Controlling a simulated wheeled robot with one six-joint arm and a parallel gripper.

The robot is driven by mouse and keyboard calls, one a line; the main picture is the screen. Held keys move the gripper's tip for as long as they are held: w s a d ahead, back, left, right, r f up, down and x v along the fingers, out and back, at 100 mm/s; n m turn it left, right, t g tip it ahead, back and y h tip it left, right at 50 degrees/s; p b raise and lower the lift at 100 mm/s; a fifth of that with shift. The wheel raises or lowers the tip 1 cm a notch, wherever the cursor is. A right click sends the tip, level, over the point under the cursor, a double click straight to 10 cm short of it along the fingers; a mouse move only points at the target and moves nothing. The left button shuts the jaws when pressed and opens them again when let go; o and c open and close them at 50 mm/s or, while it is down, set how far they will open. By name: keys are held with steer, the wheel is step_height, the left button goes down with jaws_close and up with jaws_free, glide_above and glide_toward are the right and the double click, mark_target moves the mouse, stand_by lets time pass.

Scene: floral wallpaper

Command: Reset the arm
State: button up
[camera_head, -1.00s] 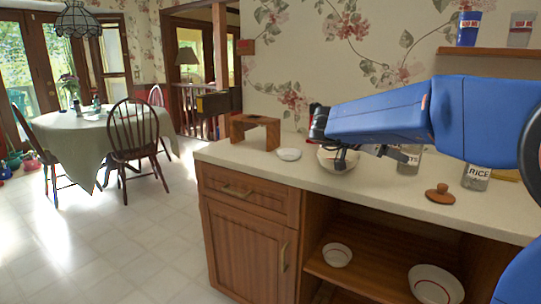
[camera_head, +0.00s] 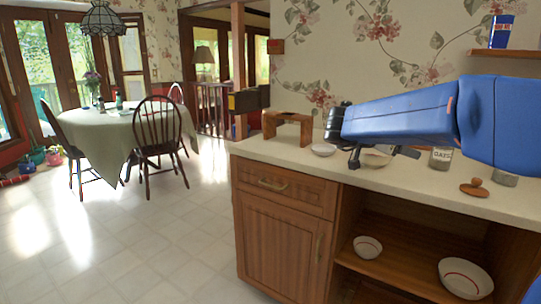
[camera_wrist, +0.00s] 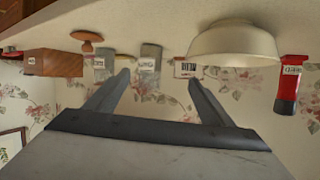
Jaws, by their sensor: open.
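My gripper (camera_head: 382,155) is above the counter in the head view, at the end of my blue arm, which reaches in from the right. In the wrist view its two dark fingers (camera_wrist: 158,80) are spread apart with nothing held between them. A cream bowl (camera_wrist: 235,45) shows beyond the right finger, apart from it. In the head view this bowl (camera_head: 376,160) is mostly hidden behind my gripper.
The counter (camera_head: 420,180) bears a wooden stand (camera_head: 287,125), a small white dish (camera_head: 323,149), a labelled jar (camera_head: 441,158) and a wooden lid (camera_head: 474,188). Two bowls sit on the open shelf below. A dining table (camera_head: 110,125) with chairs stands left. The floor between is clear.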

steer(key=a+r+n+t+y, duration=0.5)
steer(key=r+t, duration=0.3)
steer(key=t, duration=0.1)
steer(key=s+a+f+n+y, duration=0.5)
steer(key=s+a+n+y, duration=0.15)
steer(key=a+y, duration=0.2)
steer(key=s+a+f+n+g+y, duration=0.25)
steer(key=s+f+g, duration=0.25)
steer(key=s+f, duration=0.9)
steer(key=s+d+f+g+h, duration=0.2)
steer(key=s+f, duration=0.3)
steer(key=s, duration=0.3)
steer(key=s+d+f+g+h, duration=0.1)
steer(key=s+d+f+g, duration=0.2)
steer(key=s+f, duration=0.3)
steer(key=s+d, duration=0.1)
steer(key=s, duration=0.1)
steer(key=shift+s+d+f+m+g+h, duration=0.25)
steer(key=shift+s+d+m+g+h, duration=0.05)
steer(key=shift+s+m+h, duration=0.1)
